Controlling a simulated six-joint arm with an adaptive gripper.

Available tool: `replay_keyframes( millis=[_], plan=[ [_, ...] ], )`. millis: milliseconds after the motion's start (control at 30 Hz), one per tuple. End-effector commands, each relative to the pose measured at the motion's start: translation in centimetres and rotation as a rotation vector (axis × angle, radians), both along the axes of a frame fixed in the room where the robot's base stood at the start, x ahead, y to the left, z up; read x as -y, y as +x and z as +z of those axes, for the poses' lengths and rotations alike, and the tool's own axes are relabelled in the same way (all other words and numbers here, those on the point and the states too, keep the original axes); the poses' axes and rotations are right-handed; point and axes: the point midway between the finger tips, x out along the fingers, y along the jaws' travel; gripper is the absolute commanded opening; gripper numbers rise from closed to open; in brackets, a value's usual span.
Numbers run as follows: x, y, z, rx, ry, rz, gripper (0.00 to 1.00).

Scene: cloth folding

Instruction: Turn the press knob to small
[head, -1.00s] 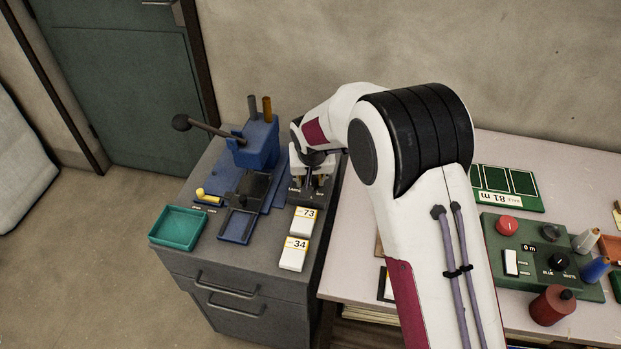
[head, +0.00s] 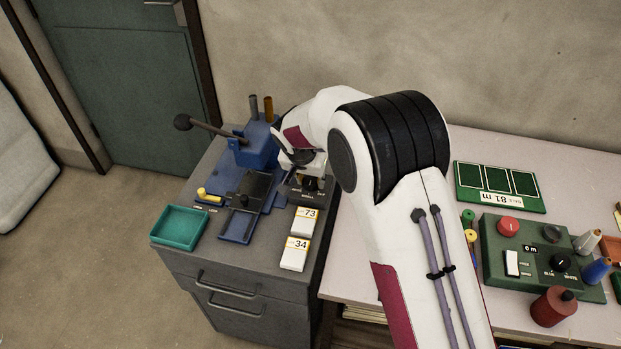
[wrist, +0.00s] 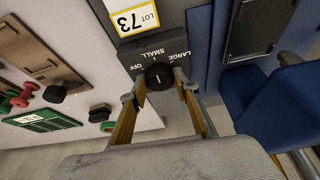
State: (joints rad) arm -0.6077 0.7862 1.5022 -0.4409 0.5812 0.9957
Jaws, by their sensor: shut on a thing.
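The press knob (wrist: 159,77) is black and round, on a dark panel (wrist: 160,38) lettered OFF, SMALL and LARGE in the wrist view. A short pale mark on its face lies roughly in line with SMALL, but its exact pointing is hard to tell. My gripper (wrist: 160,82) has a finger on each side of the knob and is shut on it. In the head view the knob (head: 311,184) shows at the front of the panel, under my gripper (head: 302,172), whose fingers are mostly hidden there.
The blue press (head: 258,147) with its long lever stands left of the panel. White lot cards marked 73 (head: 304,222) and 34 (head: 294,254) lie in front. A teal tray (head: 179,227) sits at the cabinet's left edge. A green control box (head: 530,265) is on the pale table.

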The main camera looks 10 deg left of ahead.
Motion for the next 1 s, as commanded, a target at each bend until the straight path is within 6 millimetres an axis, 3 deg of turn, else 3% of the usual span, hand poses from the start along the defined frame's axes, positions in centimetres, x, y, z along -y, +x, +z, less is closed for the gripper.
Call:
replay_keyframes(
  millis=[500,533,600,1000],
  plan=[
    [-0.01,-0.10,-0.07,-0.002,-0.001,-0.017,0.09],
    [-0.01,-0.10,-0.07,-0.002,-0.001,-0.016,0.36],
    [-0.01,-0.09,-0.07,-0.002,-0.001,-0.016,0.47],
    [-0.02,-0.06,0.08,-0.001,0.000,-0.015,0.47]
  ],
)
